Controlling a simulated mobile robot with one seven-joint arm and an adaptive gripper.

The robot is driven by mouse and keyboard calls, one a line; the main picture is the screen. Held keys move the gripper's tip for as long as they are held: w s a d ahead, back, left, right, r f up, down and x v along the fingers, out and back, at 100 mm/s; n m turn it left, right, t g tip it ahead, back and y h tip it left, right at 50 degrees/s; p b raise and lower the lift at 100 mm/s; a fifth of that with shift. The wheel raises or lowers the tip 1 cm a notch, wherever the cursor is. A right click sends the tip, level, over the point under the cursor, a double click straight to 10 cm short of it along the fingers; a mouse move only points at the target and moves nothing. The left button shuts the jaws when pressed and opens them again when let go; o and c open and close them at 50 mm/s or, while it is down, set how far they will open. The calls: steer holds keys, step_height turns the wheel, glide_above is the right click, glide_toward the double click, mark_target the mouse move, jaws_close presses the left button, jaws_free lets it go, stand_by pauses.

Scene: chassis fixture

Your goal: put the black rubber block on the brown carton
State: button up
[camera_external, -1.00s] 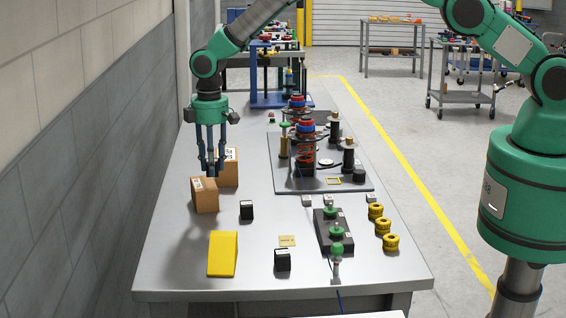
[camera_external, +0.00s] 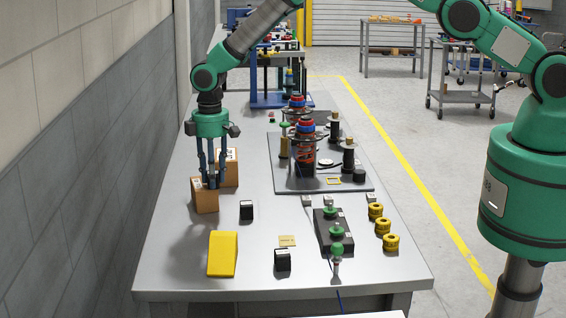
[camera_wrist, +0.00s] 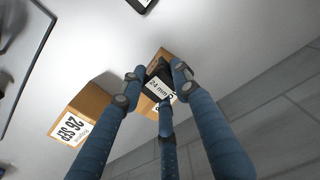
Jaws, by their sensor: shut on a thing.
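My gripper (camera_external: 210,183) has its blue fingers pointing down at the nearer brown carton (camera_external: 205,202) on the left of the bench. In the wrist view the gripper (camera_wrist: 158,82) is shut on a black block (camera_wrist: 157,72) with a white "24 mm" label. The block is over the top of that carton (camera_wrist: 166,54). Whether it touches the carton top is hard to tell. The fingers mostly hide the block in the external view.
A second brown carton (camera_external: 229,168) stands just behind. Black blocks stand on the bench (camera_external: 246,210) and nearer the front (camera_external: 283,260). A yellow wedge (camera_external: 223,254) is in front. The spring fixture board (camera_external: 340,184) and yellow rings (camera_external: 383,226) are right.

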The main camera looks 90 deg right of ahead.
steer(key=o, duration=1.2)
steer(key=shift+f, duration=0.1)
steer(key=shift+c, duration=0.2)
step_height(320, 180, up, 12)
steer(key=b, duration=0.1)
steer(key=shift+r, duration=0.25)
